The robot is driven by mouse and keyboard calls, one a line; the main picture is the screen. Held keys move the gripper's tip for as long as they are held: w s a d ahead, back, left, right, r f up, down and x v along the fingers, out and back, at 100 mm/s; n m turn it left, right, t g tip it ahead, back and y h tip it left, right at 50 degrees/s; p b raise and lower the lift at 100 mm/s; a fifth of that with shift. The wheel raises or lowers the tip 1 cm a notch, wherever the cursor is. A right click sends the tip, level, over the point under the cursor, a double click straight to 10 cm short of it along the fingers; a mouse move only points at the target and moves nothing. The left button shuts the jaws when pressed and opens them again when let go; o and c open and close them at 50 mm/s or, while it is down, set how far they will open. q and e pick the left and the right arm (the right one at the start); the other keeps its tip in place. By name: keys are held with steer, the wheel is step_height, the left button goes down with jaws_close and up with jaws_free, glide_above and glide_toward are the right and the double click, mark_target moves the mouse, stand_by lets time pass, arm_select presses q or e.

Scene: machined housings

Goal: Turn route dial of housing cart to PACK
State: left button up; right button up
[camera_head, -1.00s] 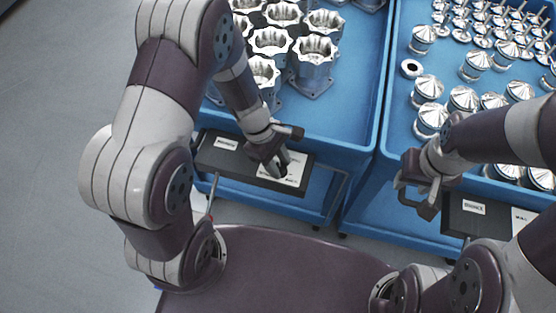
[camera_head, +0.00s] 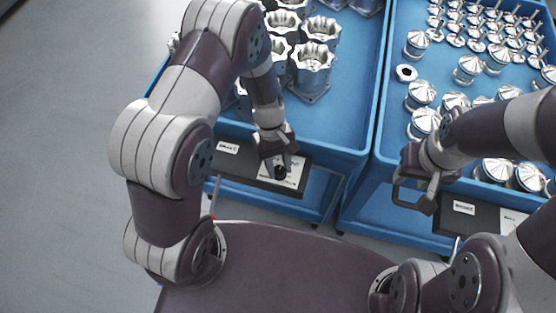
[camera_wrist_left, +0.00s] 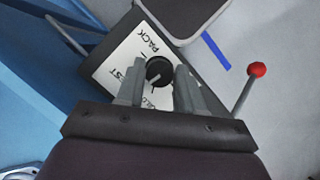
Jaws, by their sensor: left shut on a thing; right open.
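The housing cart (camera_head: 345,158) is the blue cart at left, with silver housings in its tray. On its front is a dark panel with a white label plate and a round black route dial (camera_head: 281,172). In the left wrist view the dial (camera_wrist_left: 158,70) shows a short white mark pointing to the lower left. The word PACK (camera_wrist_left: 150,42) is printed above the dial, another partly hidden word ending in "ST" to its left, and a third mostly covered below. My left gripper (camera_head: 278,163) is shut on the dial, a finger on either side. My right gripper (camera_head: 413,192) is open and empty.
A second blue cart (camera_head: 377,145) with shiny conical parts stands at right, with its own dark panel (camera_head: 465,215) beside my right gripper. A red-knobbed lever (camera_wrist_left: 257,70) shows in the left wrist view. Grey floor at far left is clear.

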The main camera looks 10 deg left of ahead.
arm_select(q)
steer(key=m+y+p, duration=0.1)
steer(key=m, duration=0.2)
steer(key=shift+d+r+m+g, duration=0.1)
steer(key=shift+m+g, duration=0.3)
steer(key=m+y+p, duration=0.1)
steer(key=m+y, duration=0.1)
steer(key=m, duration=0.2)
steer(key=shift+d+m+p, duration=0.1)
steer(key=shift+m+p, duration=0.2)
steer(key=shift+p, duration=0.1)
steer(key=m+y+p, duration=0.1)
steer(key=m, duration=0.3)
steer(key=shift+d+y, duration=0.1)
steer(key=shift+y, duration=0.3)
steer(key=shift+s+m+t+y+p, duration=0.1)
steer(key=shift+m+t+y+p, duration=0.35)
steer(key=shift+m, duration=1.35)
steer(key=shift+d+m+t, duration=0.1)
steer(key=shift+m+t, duration=0.15)
steer(key=shift+m, duration=0.05)
steer(key=o, duration=1)
